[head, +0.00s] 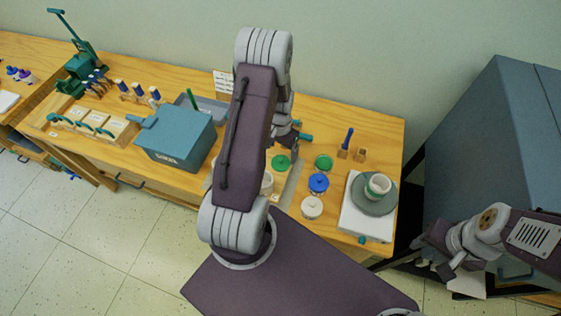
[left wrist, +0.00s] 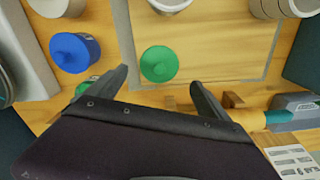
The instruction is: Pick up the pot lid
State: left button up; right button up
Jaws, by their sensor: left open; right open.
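A round green lid (head: 280,161) with a knob is at the pale mat, beside my left arm; I cannot tell whether a pot is under it. It also shows in the left wrist view (left wrist: 159,63), just beyond and between the fingertips. My left gripper (left wrist: 159,79) is open and empty, with its fingers apart on either side of the lid's near edge. In the head view my left arm largely hides that gripper. A second green lid (head: 323,161) and a blue-lidded pot (head: 318,183) stand to the right. My right gripper (head: 432,256) is open and empty at the lower right.
A white-lidded pot (head: 311,206) stands near the table's front edge. A white board (head: 350,219) bears a grey-green plate (head: 388,203) and cup (head: 377,187). Small wooden blocks (head: 360,155) stand behind. A blue-grey box (head: 175,137) is left of my arm.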

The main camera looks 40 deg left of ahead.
aim_at(281, 158)
pick_arm(q)
jog(key=f, duration=0.2)
jog(key=f+p, duration=0.1)
jog(key=f, duration=0.1)
jog(key=shift+s+d, duration=0.2)
jog(key=shift+s, duration=0.1)
jog(key=shift+w+a+f, duration=0.1)
jog(key=shift+w+f, duration=0.05)
jog(key=shift+f, duration=0.4)
jog(key=c, duration=1.4)
jog(key=shift+r, duration=0.15)
jog(key=shift+r, duration=0.3)
notch_tip(281, 158, up, 3)
jog(key=shift+f+b, duration=0.1)
jog(key=shift+b, duration=0.3)
jog(key=w+d+r, duration=0.2)
jog(key=d, duration=0.1)
jog(key=w+d+r+b, duration=0.1)
jog(key=w+d+r, duration=0.2)
jog(key=w+d+r+b, duration=0.1)
jog(key=w+d+r, duration=0.1)
jog(key=d, duration=0.1)
jog(key=shift+w+r, duration=0.2)
jog(key=shift+w, duration=0.05)
